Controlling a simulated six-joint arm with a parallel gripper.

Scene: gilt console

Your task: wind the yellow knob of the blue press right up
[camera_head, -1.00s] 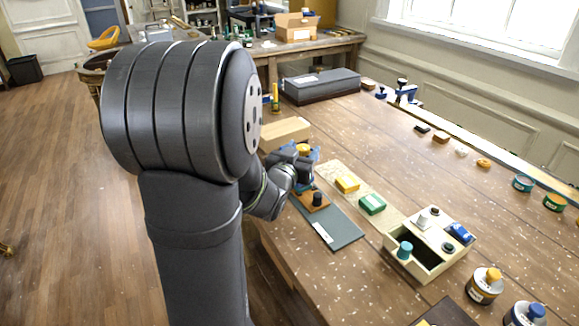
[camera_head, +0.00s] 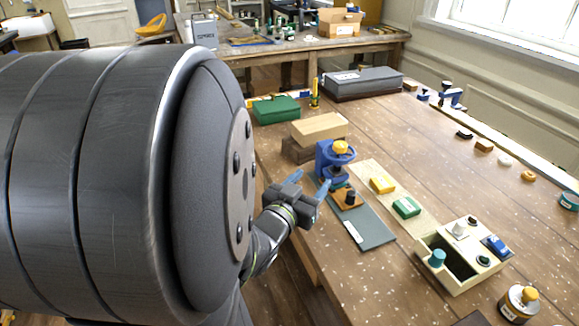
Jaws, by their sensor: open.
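The blue press (camera_head: 325,161) stands upright on the table, just in front of a tan block. Its yellow knob (camera_head: 340,147) sits on top and is in plain view. A small brown base piece with a dark knob (camera_head: 349,194) lies just in front of the press. My gripper (camera_head: 309,184) is at the near-left side of the press, lower than the yellow knob and apart from it. Its blue-tipped fingers are spread with nothing between them. Whether a fingertip touches the press body cannot be told.
A tan block (camera_head: 320,127) and a green box (camera_head: 276,109) stand behind the press. A grey mat (camera_head: 374,236), a yellow block (camera_head: 382,184) and a green block (camera_head: 406,206) lie to the right. A cream divided box (camera_head: 463,281) stands at the front right.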

